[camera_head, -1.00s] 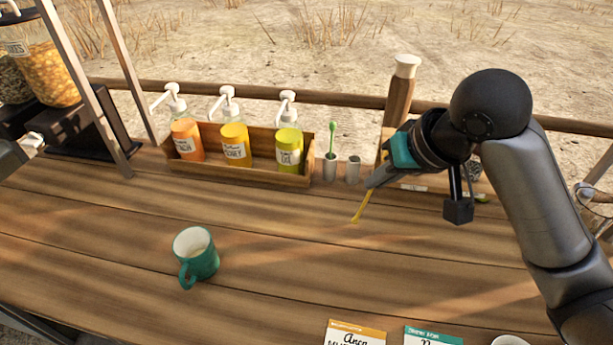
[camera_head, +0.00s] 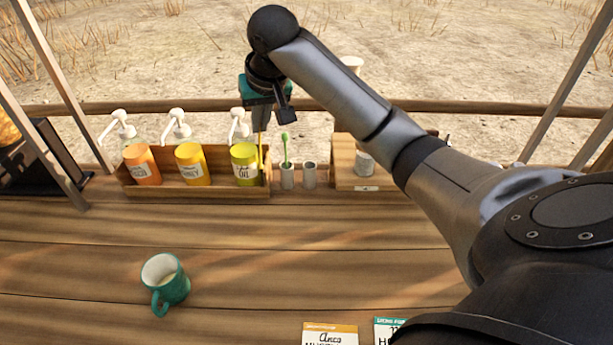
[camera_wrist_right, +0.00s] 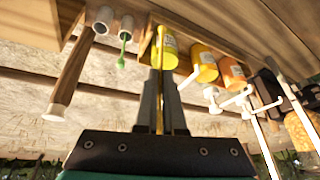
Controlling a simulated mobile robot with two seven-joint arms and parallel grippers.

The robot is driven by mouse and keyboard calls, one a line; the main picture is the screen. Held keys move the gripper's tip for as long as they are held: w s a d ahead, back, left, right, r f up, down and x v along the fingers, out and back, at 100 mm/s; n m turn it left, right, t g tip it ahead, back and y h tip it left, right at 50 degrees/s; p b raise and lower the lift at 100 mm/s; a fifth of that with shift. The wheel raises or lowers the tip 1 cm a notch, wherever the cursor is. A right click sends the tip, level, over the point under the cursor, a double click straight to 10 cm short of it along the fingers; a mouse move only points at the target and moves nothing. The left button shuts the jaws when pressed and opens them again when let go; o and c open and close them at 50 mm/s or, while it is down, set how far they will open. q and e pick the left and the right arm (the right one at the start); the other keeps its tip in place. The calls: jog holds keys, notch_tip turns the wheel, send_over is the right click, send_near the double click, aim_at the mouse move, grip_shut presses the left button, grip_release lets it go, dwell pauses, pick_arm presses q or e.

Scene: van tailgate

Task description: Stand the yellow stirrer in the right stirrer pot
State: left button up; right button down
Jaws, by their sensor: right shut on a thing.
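My right gripper (camera_head: 261,128) is shut on the yellow stirrer (camera_head: 260,152), which hangs roughly upright in front of the right end of the bottle rack. The stirrer also shows between the fingers in the right wrist view (camera_wrist_right: 161,62). The right stirrer pot (camera_head: 309,176) is a small grey cup, empty of stirrers, to the right of the gripper; it shows in the wrist view too (camera_wrist_right: 104,19). The left stirrer pot (camera_head: 287,178) holds a green stirrer (camera_head: 285,146) and stands between the yellow stirrer and the right pot. My left gripper is out of view.
A wooden rack (camera_head: 200,192) with orange, yellow and lime pump bottles stands left of the pots. A wooden box (camera_head: 346,160) stands to their right. A green mug (camera_head: 172,290) and cards (camera_head: 330,334) are nearer. The middle of the counter is clear.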

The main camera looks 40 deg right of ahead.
jog(key=w+d+r+m+g+h+p, duration=0.1)
jog(key=d+r+m, duration=0.1)
jog(key=d, duration=0.5)
jog(key=w+d+r+m+h+p, duration=0.1)
jog(key=d+r+m+p, duration=0.1)
jog(key=d, duration=0.5)
notch_tip(320, 180, down, 20)
jog(key=b, duration=0.3)
jog(key=shift+d+r, duration=0.15)
jog(key=shift+r, duration=0.05)
jog(key=shift+s, duration=0.1)
jog(key=shift+f, duration=0.15)
jog(key=c, duration=1)
grip_release()
